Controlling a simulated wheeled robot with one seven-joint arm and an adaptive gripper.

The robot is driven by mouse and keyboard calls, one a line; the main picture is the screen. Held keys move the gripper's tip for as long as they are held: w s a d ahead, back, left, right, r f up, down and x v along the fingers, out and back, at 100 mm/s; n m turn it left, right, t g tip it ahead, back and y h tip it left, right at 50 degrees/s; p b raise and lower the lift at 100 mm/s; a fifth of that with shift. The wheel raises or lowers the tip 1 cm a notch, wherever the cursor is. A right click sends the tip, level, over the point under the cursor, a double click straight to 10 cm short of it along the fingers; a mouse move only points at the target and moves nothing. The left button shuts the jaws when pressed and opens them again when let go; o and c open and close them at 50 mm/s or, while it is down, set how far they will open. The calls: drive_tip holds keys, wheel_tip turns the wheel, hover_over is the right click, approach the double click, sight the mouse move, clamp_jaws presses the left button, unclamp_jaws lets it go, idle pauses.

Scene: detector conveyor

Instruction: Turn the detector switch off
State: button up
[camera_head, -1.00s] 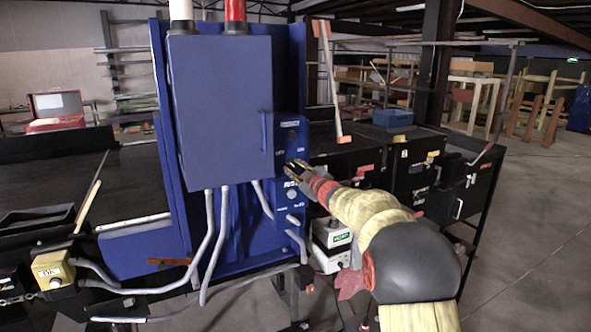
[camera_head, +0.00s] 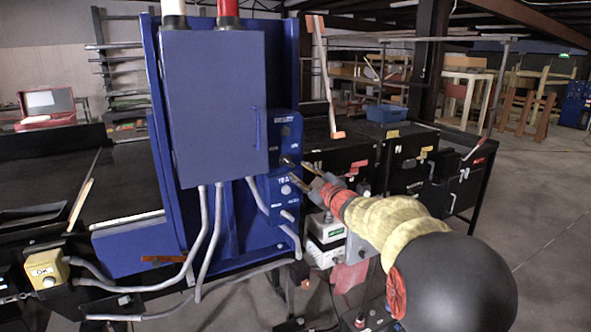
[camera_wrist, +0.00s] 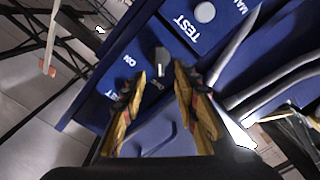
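The blue detector control panel (camera_head: 286,203) stands right of a large blue cabinet. In the wrist view, its dark switch with a light tip (camera_wrist: 162,64) sits between an "ON" label and another label partly hidden by my fingers. My gripper (camera_head: 297,170) is in front of the panel, its two fingers apart with nothing held. In the wrist view my gripper (camera_wrist: 160,82) is also open, the switch just beyond and between its fingertips. I cannot tell whether a finger touches it. A round "TEST" button (camera_wrist: 205,12) is beside the switch.
The blue cabinet (camera_head: 216,110) and grey conduits (camera_head: 204,240) are close left of my arm. Black bins (camera_head: 395,170) stand behind my gripper. Open floor (camera_head: 540,210) lies at right.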

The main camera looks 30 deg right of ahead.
drive_tip(key=s, duration=0.2)
drive_tip(key=shift+s, duration=0.3)
idle(0.3)
drive_tip(key=s+d+f+m+g+h, duration=0.3)
drive_tip(key=s+d+f+m, duration=0.1)
drive_tip(key=f, duration=0.3)
drive_tip(key=s+d+f+m+g+h, duration=0.25)
drive_tip(key=s+d+f+g, duration=0.2)
drive_tip(key=f, duration=0.25)
drive_tip(key=s+a+f+m+g+b, duration=0.1)
drive_tip(key=s+a+f+m+g, duration=0.2)
drive_tip(key=s, duration=0.4)
drive_tip(key=s+a+f+m+g, duration=0.1)
drive_tip(key=s+a+f, duration=0.2)
drive_tip(key=s+a, duration=0.35)
drive_tip(key=s+a+f+n+y+b, duration=0.1)
drive_tip(key=s+a+y+b, duration=0.3)
drive_tip(key=s+a, duration=1.7)
drive_tip(key=a+g+y, duration=0.1)
drive_tip(key=a, duration=0.1)
drive_tip(key=shift+s+a+f+b, duration=0.25)
drive_tip(key=shift+s+a+b, duration=0.05)
drive_tip(key=shift+b, duration=0.05)
